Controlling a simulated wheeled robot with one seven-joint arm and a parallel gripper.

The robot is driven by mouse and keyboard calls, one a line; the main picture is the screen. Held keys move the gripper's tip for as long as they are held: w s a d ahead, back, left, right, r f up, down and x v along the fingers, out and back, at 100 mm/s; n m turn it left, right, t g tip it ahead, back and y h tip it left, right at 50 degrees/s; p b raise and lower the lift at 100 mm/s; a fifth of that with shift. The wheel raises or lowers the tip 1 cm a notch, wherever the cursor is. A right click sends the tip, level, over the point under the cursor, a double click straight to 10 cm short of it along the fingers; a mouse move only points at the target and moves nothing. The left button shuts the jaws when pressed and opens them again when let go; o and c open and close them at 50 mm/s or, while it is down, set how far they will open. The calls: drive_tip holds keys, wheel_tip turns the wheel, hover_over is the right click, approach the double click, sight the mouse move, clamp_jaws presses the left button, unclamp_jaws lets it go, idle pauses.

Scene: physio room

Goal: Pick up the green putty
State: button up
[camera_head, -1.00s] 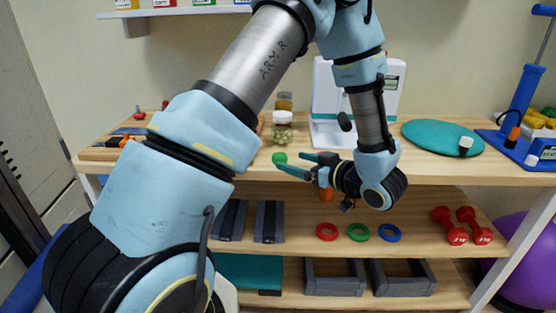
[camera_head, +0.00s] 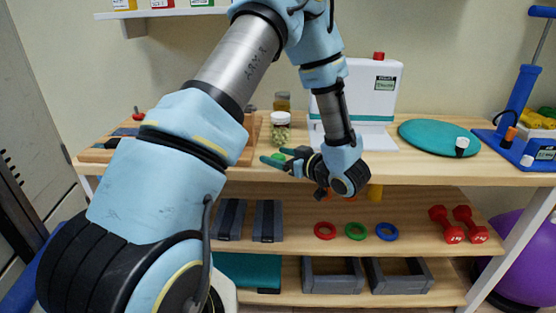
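The green putty (camera_head: 278,157) is a small bright green lump on the top shelf, in front of a glass jar. My gripper (camera_head: 273,155) reaches in from the right, over the front part of the top shelf, with its fingers pointing left. The two dark green fingers are apart. The putty shows between them, partly hidden by the fingers. I cannot tell whether either finger touches it.
The jar (camera_head: 280,131) with a white lid stands just behind the putty. A white device (camera_head: 375,90) stands behind my gripper. A wooden tray (camera_head: 98,154) lies to the left and a teal disc (camera_head: 437,136) to the right. Coloured rings (camera_head: 325,230) lie on the shelf below.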

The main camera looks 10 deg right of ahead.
clamp_jaws()
idle(0.4)
